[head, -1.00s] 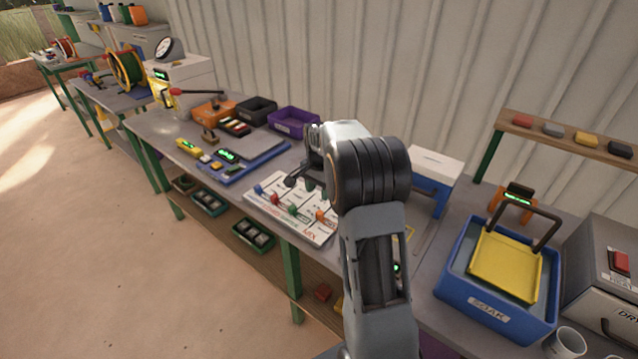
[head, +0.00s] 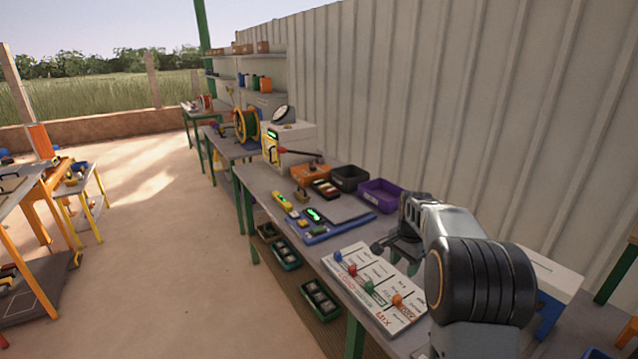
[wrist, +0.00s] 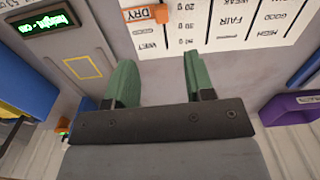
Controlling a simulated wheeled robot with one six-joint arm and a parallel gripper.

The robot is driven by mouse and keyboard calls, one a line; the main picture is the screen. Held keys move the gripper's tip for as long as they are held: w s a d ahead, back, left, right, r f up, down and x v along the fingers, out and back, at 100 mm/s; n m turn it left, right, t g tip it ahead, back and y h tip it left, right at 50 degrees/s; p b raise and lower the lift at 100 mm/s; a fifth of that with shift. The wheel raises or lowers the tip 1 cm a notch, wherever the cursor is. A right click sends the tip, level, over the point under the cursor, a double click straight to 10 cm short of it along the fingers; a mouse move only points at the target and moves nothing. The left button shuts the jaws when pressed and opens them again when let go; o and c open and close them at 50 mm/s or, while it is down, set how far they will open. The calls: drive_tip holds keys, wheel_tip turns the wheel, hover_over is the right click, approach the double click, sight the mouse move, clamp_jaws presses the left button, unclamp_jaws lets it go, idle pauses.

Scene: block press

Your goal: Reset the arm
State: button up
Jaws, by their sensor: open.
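My arm reaches up from the bottom right of the head view, with my gripper (head: 392,243) hanging over the bench beside the white chart board. In the wrist view my gripper (wrist: 158,75) shows two green fingers, set apart with nothing between them. The bare grey bench top and the board's edge lie beyond them. The white board (head: 352,288) carries blue, red, green and orange sliders; in the wrist view its orange slider (wrist: 140,14) sits by the "DRY" label. My arm hides part of the bench on the right.
A purple bin (head: 381,194), a black bin (head: 350,177) and a blue tray (head: 325,235) stand farther along the bench. A press with a red-tipped lever (head: 286,150) stands beyond them. A green-lit display (wrist: 52,22) shows in the wrist view.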

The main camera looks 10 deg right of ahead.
drive_tip(key=s+a+r+n+t, duration=0.2)
drive_tip(key=s+a+n, duration=0.4)
drive_tip(key=s, duration=0.5)
drive_tip(key=s+a+r+n+t, duration=0.2)
drive_tip(key=s+a+n, duration=0.4)
drive_tip(key=s, duration=0.5)
drive_tip(key=shift+s+a+r+n, duration=0.15)
drive_tip(key=shift+s+a+n, duration=0.15)
drive_tip(key=shift+a, duration=0.8)
drive_tip(key=shift+c, duration=0.6)
drive_tip(key=shift+a, duration=0.1)
